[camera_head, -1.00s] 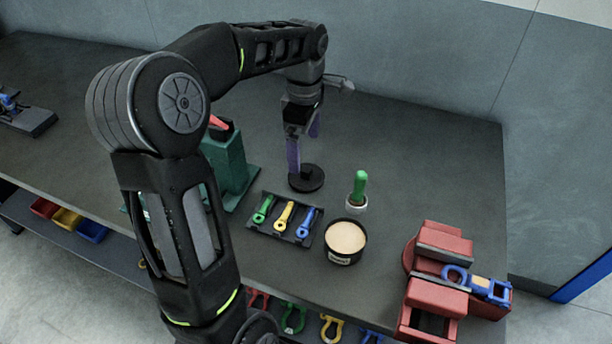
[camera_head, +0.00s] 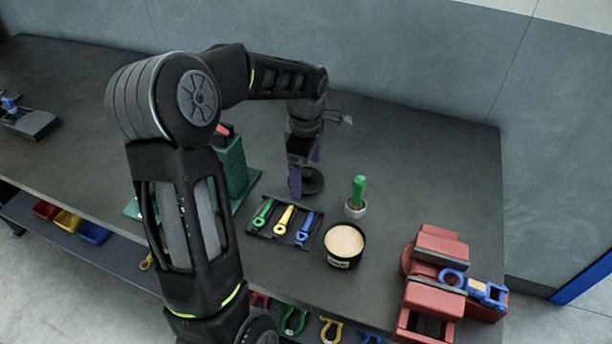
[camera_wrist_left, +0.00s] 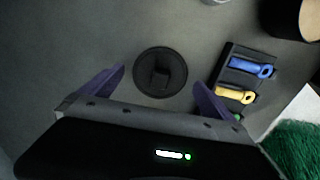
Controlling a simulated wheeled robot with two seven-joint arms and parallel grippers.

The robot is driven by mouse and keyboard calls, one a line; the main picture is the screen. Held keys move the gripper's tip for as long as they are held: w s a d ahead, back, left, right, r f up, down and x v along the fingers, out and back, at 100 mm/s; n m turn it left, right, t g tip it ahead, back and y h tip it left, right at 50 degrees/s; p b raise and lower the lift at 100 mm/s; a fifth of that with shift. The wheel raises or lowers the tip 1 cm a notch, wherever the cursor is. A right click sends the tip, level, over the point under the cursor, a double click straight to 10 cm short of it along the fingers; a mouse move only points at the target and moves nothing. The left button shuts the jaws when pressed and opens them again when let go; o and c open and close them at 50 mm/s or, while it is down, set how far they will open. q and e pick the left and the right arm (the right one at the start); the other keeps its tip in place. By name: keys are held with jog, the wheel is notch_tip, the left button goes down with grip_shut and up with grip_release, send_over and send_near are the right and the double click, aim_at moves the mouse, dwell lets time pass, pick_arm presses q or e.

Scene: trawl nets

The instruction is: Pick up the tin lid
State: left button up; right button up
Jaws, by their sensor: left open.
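The tin lid (camera_head: 314,183) is a round black disc with a raised grip in its middle. It lies flat on the grey bench, partly hidden by my finger in the head view. It shows whole in the left wrist view (camera_wrist_left: 180,86), between and just beyond my fingertips. My left gripper (camera_head: 306,176) is open and empty, pointing down over the lid with its purple fingers apart. The open black tin (camera_head: 343,261) with pale contents stands nearer the front edge. My right gripper is in neither view.
A black tray (camera_head: 265,233) with green, yellow and blue shackle-like pieces lies beside the lid. A green-handled tool in a small white pot (camera_head: 355,210) stands to the right. A red vice (camera_head: 432,290) is at front right, a green stand (camera_head: 232,165) left. The bench behind is clear.

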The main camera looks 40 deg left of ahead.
pick_arm(q)
jog(key=shift+f, duration=0.7)
jog(key=shift+c, duration=0.2)
jog(key=c, duration=1.2)
